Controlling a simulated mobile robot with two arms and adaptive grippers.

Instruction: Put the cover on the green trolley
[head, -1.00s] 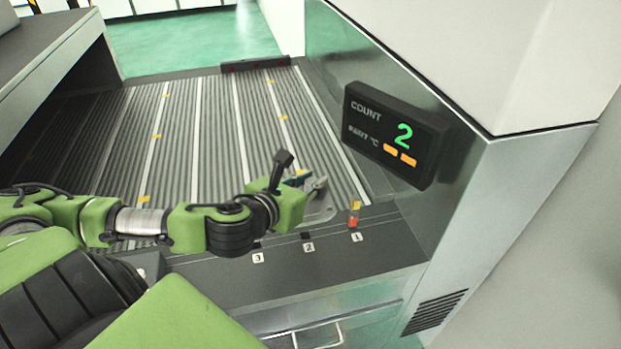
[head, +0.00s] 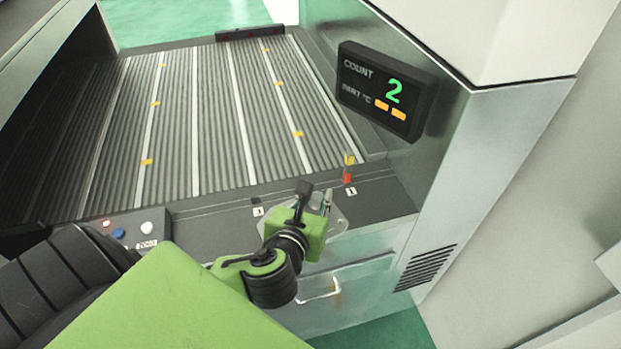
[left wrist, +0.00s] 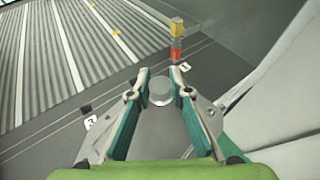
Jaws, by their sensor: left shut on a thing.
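The cover (head: 336,226) is a grey metal plate, partly hidden behind my left gripper (head: 324,203) in the head view. In the left wrist view, the cover's round boss (left wrist: 160,91) lies between the two fingers of the left gripper (left wrist: 160,84), which are shut on it. The gripper holds the cover by the front edge of the conveyor, near the label 1. The green trolley does not show in either view. My right gripper is not in view.
A ribbed conveyor (head: 215,120) fills the left and middle. Its dark front ledge carries an orange-and-yellow marker (head: 348,170) by label 1 and buttons (head: 147,228) at left. A display (head: 388,90) reading COUNT 2 hangs on a metal cabinet (head: 480,150) at right. Green floor (head: 385,330) shows below.

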